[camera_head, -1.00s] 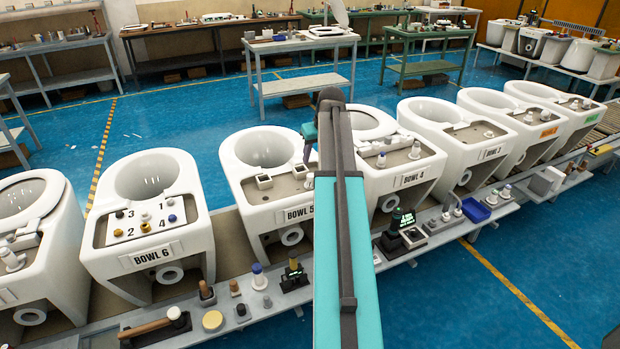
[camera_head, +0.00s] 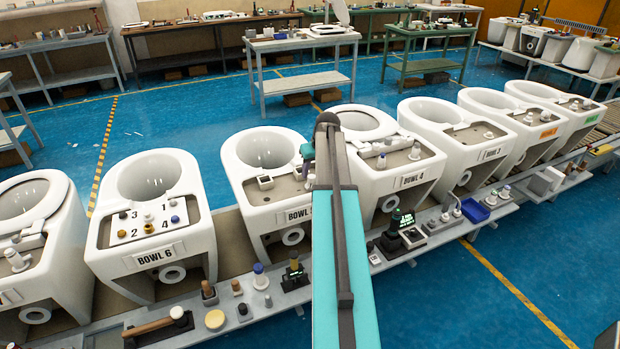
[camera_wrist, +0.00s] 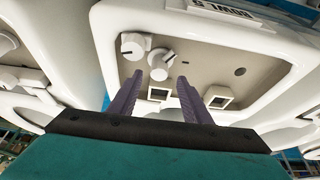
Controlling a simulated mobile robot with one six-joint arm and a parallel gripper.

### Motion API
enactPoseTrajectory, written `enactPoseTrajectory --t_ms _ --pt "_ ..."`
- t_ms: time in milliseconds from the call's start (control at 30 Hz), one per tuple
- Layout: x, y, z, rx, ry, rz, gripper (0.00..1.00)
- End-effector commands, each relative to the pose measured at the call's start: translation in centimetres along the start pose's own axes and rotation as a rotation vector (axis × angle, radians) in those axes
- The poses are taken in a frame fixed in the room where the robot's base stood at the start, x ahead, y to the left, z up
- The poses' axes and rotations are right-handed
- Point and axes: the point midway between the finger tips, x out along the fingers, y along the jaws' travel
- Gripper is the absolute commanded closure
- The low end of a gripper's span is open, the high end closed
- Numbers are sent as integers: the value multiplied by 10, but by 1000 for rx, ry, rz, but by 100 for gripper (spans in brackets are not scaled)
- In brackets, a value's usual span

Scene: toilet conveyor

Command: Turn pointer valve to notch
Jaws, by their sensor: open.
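Two white knobs sit side by side on the beige deck of Bowl 5 in the wrist view. The nearer one (camera_wrist: 161,63) has a raised, pointer-like grip; the other (camera_wrist: 134,45) is at its upper left. I cannot make out a notch. My gripper (camera_wrist: 160,78) is open, its two purple fingers apart and reaching over the deck toward the knobs. Nothing is between the fingertips but the view of the deck and nearer knob; contact is not visible. In the head view my arm hides most of the gripper and part of Bowl 5 (camera_head: 237,168).
Two square sockets (camera_wrist: 158,93) (camera_wrist: 217,97) and a small dark hole (camera_wrist: 240,72) are on the same deck. Bowl 4 (camera_head: 428,170) stands close on the right, Bowl 6 (camera_head: 205,235) on the left. A shelf with several loose parts, including a black stand (camera_head: 294,277), runs in front.

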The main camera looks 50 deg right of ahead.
Motion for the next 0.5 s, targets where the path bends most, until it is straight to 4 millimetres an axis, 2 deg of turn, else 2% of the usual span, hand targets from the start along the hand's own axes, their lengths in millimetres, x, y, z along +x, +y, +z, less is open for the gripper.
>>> enactPoseTrajectory --t_ms 300,500 --pt "34 1 -1 1 -1 0 56" --pt "49 1 -1 1 0 0 56"
